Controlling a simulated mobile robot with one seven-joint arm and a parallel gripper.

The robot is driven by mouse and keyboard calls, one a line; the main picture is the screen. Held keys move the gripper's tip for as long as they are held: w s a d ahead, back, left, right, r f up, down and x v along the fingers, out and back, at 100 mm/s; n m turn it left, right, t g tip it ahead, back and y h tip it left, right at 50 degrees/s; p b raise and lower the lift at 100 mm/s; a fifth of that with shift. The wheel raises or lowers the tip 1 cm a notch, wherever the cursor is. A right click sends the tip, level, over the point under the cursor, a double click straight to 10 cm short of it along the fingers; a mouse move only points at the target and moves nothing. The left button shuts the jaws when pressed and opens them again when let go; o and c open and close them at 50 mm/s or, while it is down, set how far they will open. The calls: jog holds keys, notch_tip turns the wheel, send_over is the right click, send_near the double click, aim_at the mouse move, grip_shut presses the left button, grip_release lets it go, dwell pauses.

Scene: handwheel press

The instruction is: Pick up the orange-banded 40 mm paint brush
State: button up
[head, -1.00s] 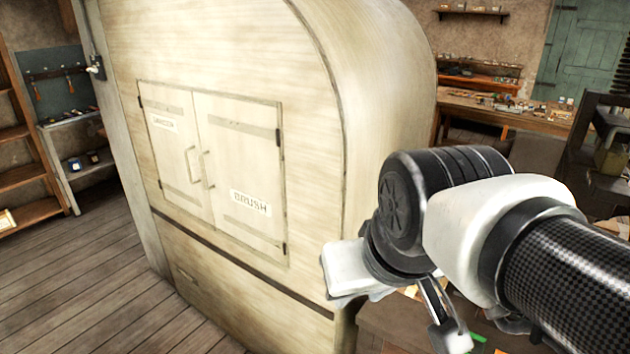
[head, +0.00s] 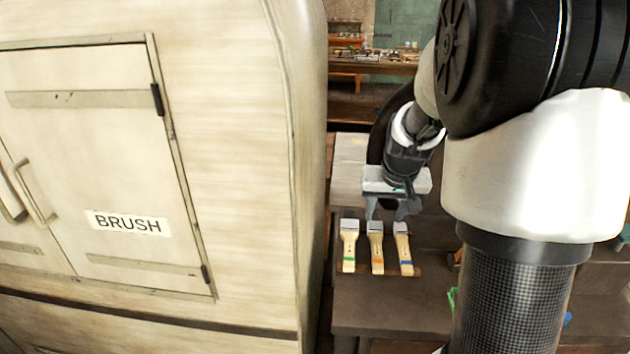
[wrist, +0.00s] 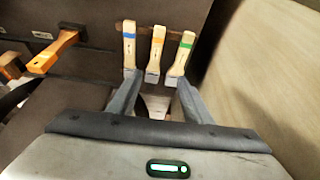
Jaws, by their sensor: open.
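The orange-banded brush (head: 376,252) lies on a dark bench between two like brushes. It has a pale wooden handle toward the front and grey bristles toward the back. The green-banded brush (head: 348,248) is on its left and the blue-banded brush (head: 403,250) on its right. In the wrist view the orange-banded brush (wrist: 156,50) is in the middle, with its bristle end nearest my gripper. My gripper (head: 390,212) is open and empty, close behind the bristle ends. In the wrist view its fingers (wrist: 160,84) are spread on either side of the middle brush's line.
A large pale cabinet (head: 120,130) labelled BRUSH stands close on the left of the bench (head: 390,310). In the wrist view an orange-handled tool (wrist: 52,52) lies at the left. A cluttered table (head: 372,66) stands far behind.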

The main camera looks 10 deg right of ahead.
jog(key=b, duration=0.2)
send_over(377, 247)
jog(key=s, duration=0.3)
jog(key=f, duration=1.3)
jog(key=shift+w+a, duration=0.15)
jog(key=shift+a, duration=0.15)
jog(key=shift+b+x, duration=0.8)
jog(key=shift+x, duration=2.1)
jog(key=shift+w+r, duration=0.1)
jog(key=shift+f+b, duration=0.25)
jog(key=shift+b, duration=0.05)
grip_shut()
